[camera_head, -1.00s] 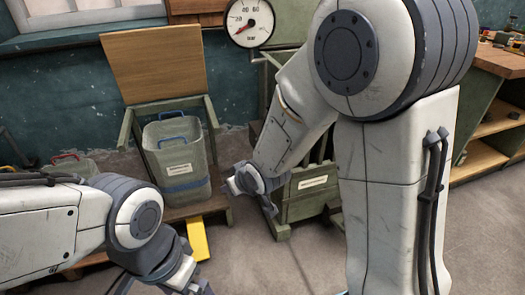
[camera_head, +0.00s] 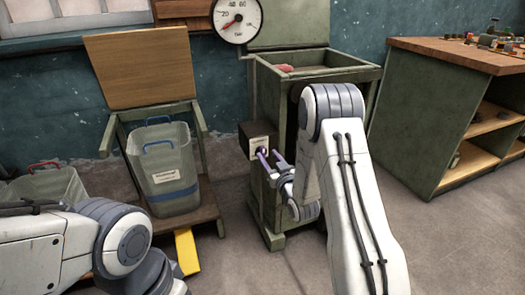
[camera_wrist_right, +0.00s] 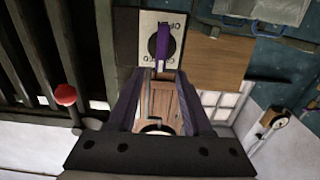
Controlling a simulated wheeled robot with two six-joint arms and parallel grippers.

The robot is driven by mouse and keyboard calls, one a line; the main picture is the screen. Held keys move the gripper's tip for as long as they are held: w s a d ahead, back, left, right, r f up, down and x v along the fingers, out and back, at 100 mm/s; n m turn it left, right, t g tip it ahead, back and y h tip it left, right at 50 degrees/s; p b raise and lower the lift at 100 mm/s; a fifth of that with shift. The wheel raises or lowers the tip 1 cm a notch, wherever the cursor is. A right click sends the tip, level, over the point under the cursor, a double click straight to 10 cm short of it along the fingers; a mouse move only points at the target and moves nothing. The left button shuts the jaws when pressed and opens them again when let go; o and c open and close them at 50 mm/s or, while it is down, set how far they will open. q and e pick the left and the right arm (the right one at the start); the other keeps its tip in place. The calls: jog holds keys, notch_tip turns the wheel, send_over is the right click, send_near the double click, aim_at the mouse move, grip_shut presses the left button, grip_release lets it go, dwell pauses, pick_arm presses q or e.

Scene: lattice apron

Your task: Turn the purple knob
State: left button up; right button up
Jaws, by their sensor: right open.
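The purple knob (camera_head: 261,152) sits on a pale plate on a small dark box at the left side of the green cabinet. In the right wrist view the knob (camera_wrist_right: 163,42) is a purple bar across a dark round disc on the white plate (camera_wrist_right: 147,25). My right gripper (camera_head: 277,166) points at the knob from the right. In the wrist view its two fingers (camera_wrist_right: 162,76) are open, with the knob just beyond or between their tips; contact cannot be told. My left arm is at the lower left; its fingers are outside the picture.
The green cabinet (camera_head: 340,73) has an open top with a red thing (camera_head: 285,68) inside. A pressure gauge (camera_head: 237,20) hangs above. Left stands a grey-green bin (camera_head: 163,170) on a wooden stand. A workbench (camera_head: 450,54) stands right. The floor between bench and cabinet is clear.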

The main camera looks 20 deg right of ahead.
aim_at(264, 150)
jog(key=shift+w+a+b, duration=0.1)
jog(key=shift+w+b, duration=0.25)
jog(key=shift+w, duration=2.45)
grip_shut()
jog(key=shift+f, duration=0.1)
